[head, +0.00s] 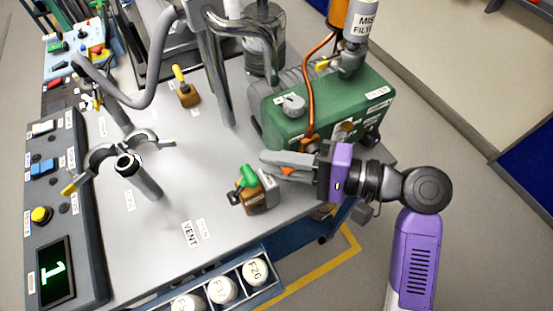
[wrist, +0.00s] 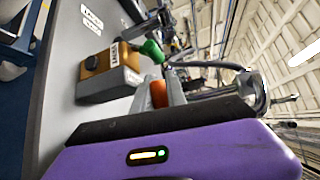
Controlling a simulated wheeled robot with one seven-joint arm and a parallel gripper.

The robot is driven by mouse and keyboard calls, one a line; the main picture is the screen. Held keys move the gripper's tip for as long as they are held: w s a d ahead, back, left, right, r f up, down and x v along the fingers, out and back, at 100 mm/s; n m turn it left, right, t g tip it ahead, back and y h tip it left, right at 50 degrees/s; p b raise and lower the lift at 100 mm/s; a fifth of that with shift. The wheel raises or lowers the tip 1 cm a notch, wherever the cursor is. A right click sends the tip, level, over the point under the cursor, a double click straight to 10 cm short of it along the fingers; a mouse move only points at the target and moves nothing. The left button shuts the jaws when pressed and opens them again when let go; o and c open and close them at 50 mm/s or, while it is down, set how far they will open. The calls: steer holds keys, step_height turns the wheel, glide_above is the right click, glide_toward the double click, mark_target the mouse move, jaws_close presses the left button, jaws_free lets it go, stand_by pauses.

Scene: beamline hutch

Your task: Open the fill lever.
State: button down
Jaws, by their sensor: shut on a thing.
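A small brass-coloured valve block (head: 258,196) with a grey side stands near the right edge of the bench. It also shows in the wrist view (wrist: 97,75), with a label too small to read for certain. A green-handled lever (head: 249,176) sits on top, and its green grip shows in the wrist view (wrist: 152,50). My gripper (head: 266,163) reaches in from the right, with its fingertips at the green grip. An orange piece (wrist: 158,93) shows by the fingers.
A green pump (head: 330,110) with an orange hose stands just behind my gripper. Another brass block (head: 189,98) with a yellow lever is farther back. A curved metal pipe and a clamp stand (head: 150,185) rise at left. White-capped bottles (head: 222,289) sit in a front rack.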

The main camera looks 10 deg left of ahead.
stand_by(0.6)
steer(key=f+n+h+p, duration=0.2)
steer(key=h+p, duration=0.1)
steer(key=shift+w+d+f+t+p, duration=0.2)
steer(key=shift+d+f+t+p, duration=0.1)
steer(key=shift+d+f, duration=0.05)
steer(key=c, duration=1.3)
jaws_free()
steer(key=shift+c, duration=0.2)
steer(key=v, duration=0.7)
steer(key=shift+d+r, duration=0.3)
